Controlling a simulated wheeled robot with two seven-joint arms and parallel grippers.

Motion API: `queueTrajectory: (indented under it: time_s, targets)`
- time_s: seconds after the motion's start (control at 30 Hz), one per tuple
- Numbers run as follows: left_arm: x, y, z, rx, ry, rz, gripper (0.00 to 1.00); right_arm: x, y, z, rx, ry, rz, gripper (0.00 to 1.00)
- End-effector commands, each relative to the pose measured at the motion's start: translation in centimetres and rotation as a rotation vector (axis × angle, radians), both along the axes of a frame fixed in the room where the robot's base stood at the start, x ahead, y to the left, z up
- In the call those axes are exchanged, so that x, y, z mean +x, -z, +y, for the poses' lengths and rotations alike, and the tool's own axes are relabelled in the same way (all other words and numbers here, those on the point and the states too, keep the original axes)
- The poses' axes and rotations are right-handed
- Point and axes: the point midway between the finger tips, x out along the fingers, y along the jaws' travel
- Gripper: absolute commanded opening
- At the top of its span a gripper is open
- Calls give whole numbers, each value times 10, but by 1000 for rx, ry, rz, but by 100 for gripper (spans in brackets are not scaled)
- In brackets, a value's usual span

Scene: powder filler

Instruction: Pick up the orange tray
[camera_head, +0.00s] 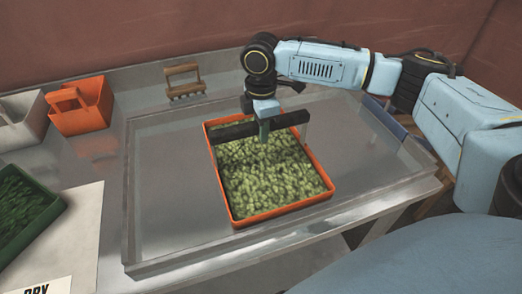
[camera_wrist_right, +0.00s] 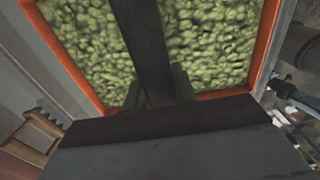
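The orange tray (camera_head: 328,188) is filled with green lumpy material and rests on the metal table in the middle of the head view. A dark bar (camera_head: 236,131) spans its far part like a handle. My right gripper (camera_head: 264,132) points down at the middle of this bar, one finger showing in front of it. In the wrist view, the orange rim (camera_wrist_right: 266,45) frames the green contents. The dark bar (camera_wrist_right: 142,40) runs between my two greenish fingers, one on each side. I cannot tell whether they press on it. My left gripper is not in view.
The metal table (camera_head: 165,215) has a raised edge around the tray. At left stand another orange container (camera_head: 88,118), a white container (camera_head: 20,135) and a green tray (camera_head: 30,232). A wooden handled object (camera_head: 184,80) is behind. Bare metal lies around the orange tray.

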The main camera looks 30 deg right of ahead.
Motion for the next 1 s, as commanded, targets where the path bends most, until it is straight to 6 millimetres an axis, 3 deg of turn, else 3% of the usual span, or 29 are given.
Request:
queueTrajectory:
  time_s: [0.13, 0.63, 0.77, 1.0]
  targets:
    - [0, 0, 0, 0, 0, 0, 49, 0, 0, 0, 0, -1, 0, 0]
    - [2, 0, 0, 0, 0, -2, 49, 1, -5, 1, 2, -1, -4, 0]
    - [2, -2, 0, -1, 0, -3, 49, 1, -21, 1, 3, -1, -5, 0]
    - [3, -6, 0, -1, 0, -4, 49, 2, -69, 1, 4, -1, -6, 0]
